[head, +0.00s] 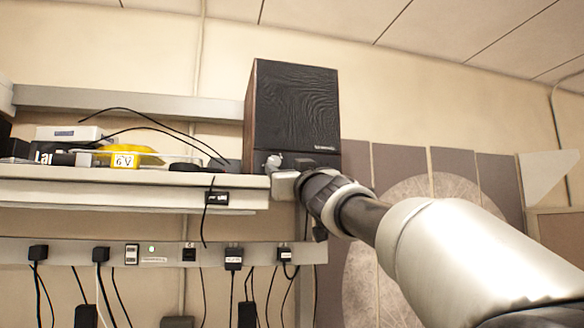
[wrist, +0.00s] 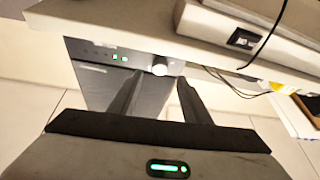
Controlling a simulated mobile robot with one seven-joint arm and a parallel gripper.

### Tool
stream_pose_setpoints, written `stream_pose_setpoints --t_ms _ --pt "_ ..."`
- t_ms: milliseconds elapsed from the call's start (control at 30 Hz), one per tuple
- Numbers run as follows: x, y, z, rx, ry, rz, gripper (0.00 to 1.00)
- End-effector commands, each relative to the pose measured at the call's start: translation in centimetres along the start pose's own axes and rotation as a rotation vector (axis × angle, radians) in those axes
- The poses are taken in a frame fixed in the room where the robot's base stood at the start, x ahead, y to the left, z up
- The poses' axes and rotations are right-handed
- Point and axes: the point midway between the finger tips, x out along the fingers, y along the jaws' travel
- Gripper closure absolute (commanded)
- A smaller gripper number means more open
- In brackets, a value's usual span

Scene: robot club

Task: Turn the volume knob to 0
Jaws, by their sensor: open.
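The volume knob (wrist: 160,67) is a small, round, pale knob on the dark front panel of the speaker, seen in the wrist view. The panel has small green lights (wrist: 120,57) to the left of the knob. The speaker (head: 296,105) is a tall dark box with wooden sides in the head view. My gripper (wrist: 158,82) is open, with one dark finger to each side of the knob's place in the picture. I cannot tell whether the fingertips touch it. In the head view my arm's end hides the speaker's lower front.
The shelf (head: 120,195) runs left from the speaker and holds a yellow 6V item (head: 127,158) and a dark box (head: 55,153). Below it, a power rail (head: 210,252) carries several plugs with hanging cables. Wall panels (head: 455,170) stand to the right.

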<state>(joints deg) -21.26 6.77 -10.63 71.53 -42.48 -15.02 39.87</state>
Motion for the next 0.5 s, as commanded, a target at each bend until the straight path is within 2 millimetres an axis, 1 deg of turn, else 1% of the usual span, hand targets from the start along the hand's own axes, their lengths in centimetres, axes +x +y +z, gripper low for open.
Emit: stream_pose_setpoints --t_ms 33,200,333,500 --pt "1.4 0.0 -0.3 -0.002 -0.001 -0.001 0.56" --pt "4.2 0.0 -0.2 -0.001 -0.002 0.0 0.56" --pt "5.5 0.0 -0.2 0.0 -0.001 0.001 0.56" --pt "6.1 0.0 0.0 -0.001 0.0 0.001 0.56"
